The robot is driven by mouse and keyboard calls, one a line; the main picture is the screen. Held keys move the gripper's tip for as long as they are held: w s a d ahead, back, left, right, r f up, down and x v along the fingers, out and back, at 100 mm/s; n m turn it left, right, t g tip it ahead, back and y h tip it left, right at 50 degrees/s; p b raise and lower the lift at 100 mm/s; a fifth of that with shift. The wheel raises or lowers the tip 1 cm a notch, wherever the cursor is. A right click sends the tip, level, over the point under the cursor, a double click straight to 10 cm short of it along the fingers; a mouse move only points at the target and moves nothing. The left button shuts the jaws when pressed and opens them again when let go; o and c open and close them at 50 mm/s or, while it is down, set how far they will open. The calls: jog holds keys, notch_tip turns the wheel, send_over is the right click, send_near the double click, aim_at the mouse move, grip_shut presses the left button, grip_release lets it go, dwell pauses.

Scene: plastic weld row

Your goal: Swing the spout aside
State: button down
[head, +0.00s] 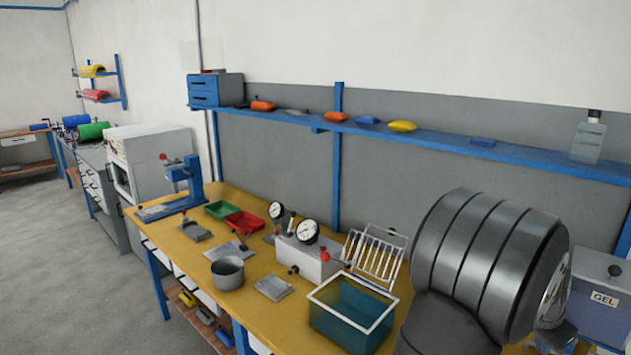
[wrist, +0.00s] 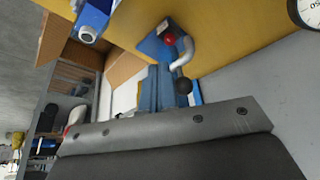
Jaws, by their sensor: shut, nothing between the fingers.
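No part is plainly recognisable as the spout. In the wrist view a pale curved tube (wrist: 183,58) with a black ball near its end stands by a blue bench press with a red knob; I cannot tell whether it is a spout. The GEL container (head: 600,305) stands at the right edge of the head view, partly hidden behind my arm. My gripper (wrist: 165,120) crosses the lower wrist view as a grey bolted part; it is shut and empty, apart from the tube. In the head view it is largely hidden at the lower right.
The yellow bench (head: 215,295) carries a clear blue tank (head: 350,315), a wire rack (head: 375,255), a gauge box (head: 308,258), a steel pot (head: 228,272), and green and red trays. A blue shelf (head: 440,138) runs above. The bench front near the pot has some free room.

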dwell(0.3)
notch_tip(320, 180, up, 7)
jog(key=s+a, duration=0.1)
dwell(0.9)
notch_tip(320, 180, down, 7)
jog(key=shift+w+d, duration=0.4)
jog(key=shift+d, duration=0.05)
jog(key=shift+s+a, duration=0.1)
dwell(0.5)
